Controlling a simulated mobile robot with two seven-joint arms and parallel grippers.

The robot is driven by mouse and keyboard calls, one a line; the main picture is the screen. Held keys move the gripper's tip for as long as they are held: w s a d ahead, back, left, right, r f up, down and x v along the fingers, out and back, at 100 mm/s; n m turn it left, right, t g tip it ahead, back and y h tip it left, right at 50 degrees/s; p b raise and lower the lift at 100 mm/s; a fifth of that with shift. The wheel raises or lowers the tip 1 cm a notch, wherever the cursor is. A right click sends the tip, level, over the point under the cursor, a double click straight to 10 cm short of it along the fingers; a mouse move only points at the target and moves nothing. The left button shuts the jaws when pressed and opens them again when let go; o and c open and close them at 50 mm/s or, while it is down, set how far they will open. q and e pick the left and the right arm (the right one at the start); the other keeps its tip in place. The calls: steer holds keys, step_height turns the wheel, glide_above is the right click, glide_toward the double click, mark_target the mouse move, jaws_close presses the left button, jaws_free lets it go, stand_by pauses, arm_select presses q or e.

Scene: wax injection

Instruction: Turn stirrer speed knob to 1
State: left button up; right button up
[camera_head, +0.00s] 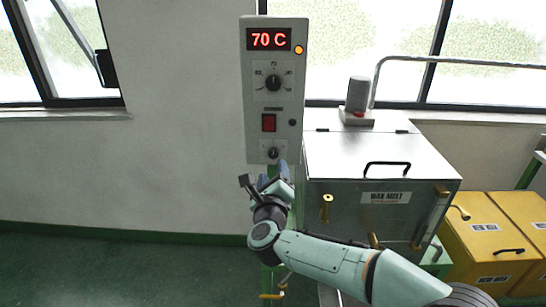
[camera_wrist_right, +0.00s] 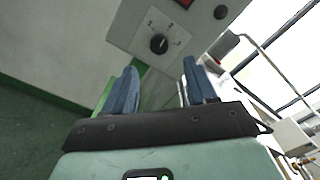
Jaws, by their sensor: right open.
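The stirrer speed knob (camera_head: 273,152) is the small black dial at the bottom of the grey control box (camera_head: 255,100) in the head view. In the right wrist view the knob (camera_wrist_right: 159,44) sits on a pale scale plate with marks around it, beyond the fingertips. My right gripper (camera_head: 273,172) is just below the knob in the head view, apart from it. In the right wrist view its two blue fingers (camera_wrist_right: 160,75) are spread, with nothing between them. The left gripper is not in view.
The box also carries a red 70 C display (camera_head: 269,39), a larger dial (camera_head: 273,83) and a red switch (camera_head: 268,123). A metal wax melt tank (camera_head: 340,205) stands close on the right, with yellow cabinets (camera_head: 480,235) beyond. The wall on the left is clear.

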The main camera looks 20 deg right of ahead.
mark_target(274, 155)
steer(key=p+x, duration=0.1)
steer(key=x, duration=0.6)
steer(key=shift+w+p, duration=0.25)
steer(key=shift+p, duration=0.05)
steer(key=c, duration=1.1)
